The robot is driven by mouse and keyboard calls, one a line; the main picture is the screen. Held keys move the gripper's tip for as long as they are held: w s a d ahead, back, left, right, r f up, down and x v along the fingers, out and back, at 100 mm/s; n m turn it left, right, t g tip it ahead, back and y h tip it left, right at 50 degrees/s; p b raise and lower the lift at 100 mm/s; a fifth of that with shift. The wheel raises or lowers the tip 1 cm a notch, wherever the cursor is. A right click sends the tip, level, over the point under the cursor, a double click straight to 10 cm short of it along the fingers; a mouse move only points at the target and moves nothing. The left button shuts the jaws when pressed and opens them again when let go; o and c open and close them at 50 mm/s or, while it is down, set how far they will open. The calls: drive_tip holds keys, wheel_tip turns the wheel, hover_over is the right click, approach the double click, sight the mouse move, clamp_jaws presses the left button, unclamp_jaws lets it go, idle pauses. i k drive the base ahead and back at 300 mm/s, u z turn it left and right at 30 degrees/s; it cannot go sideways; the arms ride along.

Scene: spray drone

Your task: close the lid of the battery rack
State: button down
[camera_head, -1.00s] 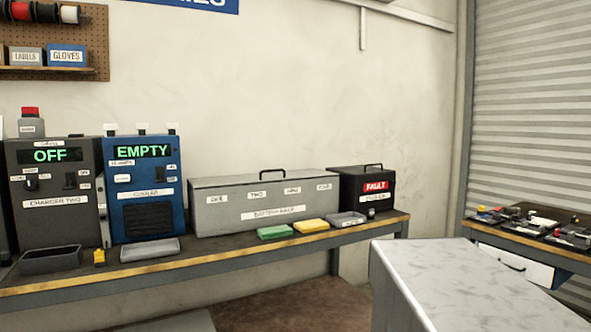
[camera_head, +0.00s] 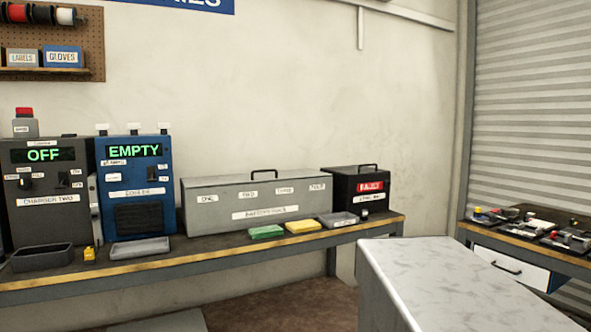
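The battery rack (camera_head: 225,222) is a long grey metal box on the bench along the wall. Its front bears labels, with ONE at the left end and more along the upper edge. Its lid (camera_head: 222,182) lies flat across the top and looks shut, with a dark handle (camera_head: 264,172) on it. I cannot tell whether a thin gap is left under the lid. The inside of the rack is hidden. My gripper does not show in this view.
A blue EMPTY unit (camera_head: 134,186) and a dark OFF charger (camera_head: 46,190) stand left of the rack, a black FAULT box (camera_head: 345,203) right. Green (camera_head: 267,232) and yellow (camera_head: 303,226) blocks and a grey tray (camera_head: 338,219) lie in front. A pale table (camera_head: 450,290) fills the lower right.

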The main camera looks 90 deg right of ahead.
sight(258, 172)
drive_tip(key=u, duration=0.15)
drive_tip(key=k, duration=0.95)
drive_tip(key=z, duration=1.65)
drive_tip(key=i, duration=1)
drive_tip(key=k, duration=0.25)
drive_tip(key=z, duration=0.15)
